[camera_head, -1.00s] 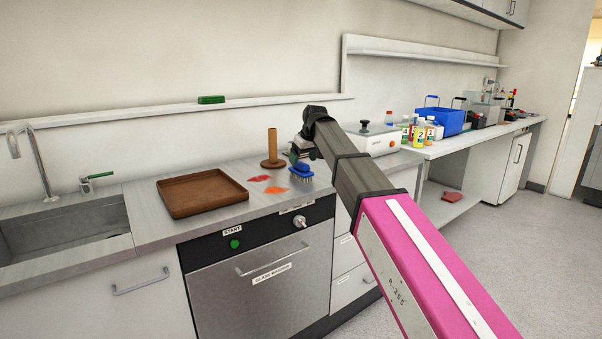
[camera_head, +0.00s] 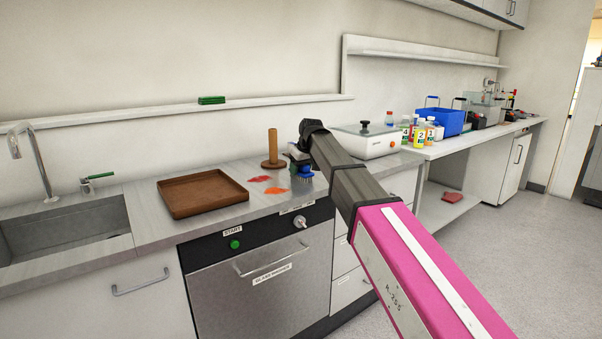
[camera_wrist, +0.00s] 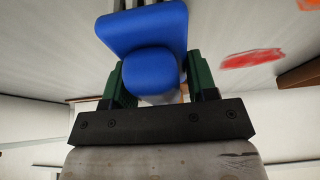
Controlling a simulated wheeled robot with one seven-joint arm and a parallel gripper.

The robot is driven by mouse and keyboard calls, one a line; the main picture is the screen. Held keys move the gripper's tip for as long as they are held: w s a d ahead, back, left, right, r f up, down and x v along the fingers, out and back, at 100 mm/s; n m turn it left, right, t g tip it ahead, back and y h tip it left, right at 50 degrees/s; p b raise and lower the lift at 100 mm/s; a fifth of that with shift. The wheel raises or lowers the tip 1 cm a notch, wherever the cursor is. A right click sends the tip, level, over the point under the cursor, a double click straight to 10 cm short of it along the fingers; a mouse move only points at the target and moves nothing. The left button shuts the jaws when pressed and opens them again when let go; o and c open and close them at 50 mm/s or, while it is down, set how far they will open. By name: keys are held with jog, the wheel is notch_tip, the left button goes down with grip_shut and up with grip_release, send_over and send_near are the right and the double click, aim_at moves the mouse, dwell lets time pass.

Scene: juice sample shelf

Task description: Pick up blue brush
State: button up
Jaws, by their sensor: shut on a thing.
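The blue brush (camera_head: 304,170) is on the counter, right of the orange and red stains, its bristles pointing down. In the wrist view the blue brush (camera_wrist: 146,38) shows its broad block and rounded handle between my green fingers. My gripper (camera_wrist: 157,78) is shut on the handle; in the head view my gripper (camera_head: 297,156) hides part of the brush. I cannot tell whether the bristles touch the counter.
A brown tray (camera_head: 201,194) lies left of the stains (camera_head: 275,190), with a wooden upright holder (camera_head: 273,150) behind them. A sink (camera_head: 62,235) is at far left. A white device (camera_head: 378,143), bottles and a blue crate (camera_head: 443,121) stand to the right.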

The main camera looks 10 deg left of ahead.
jog(key=shift+r, duration=0.1)
jog(key=shift+r, duration=0.5)
notch_tip(320, 180, up, 3)
jog(key=shift+f, duration=0.15)
jog(key=s+a+r, duration=0.5)
jog(key=a+r, duration=0.2)
jog(key=a, duration=0.3)
jog(key=shift+a, duration=0.3)
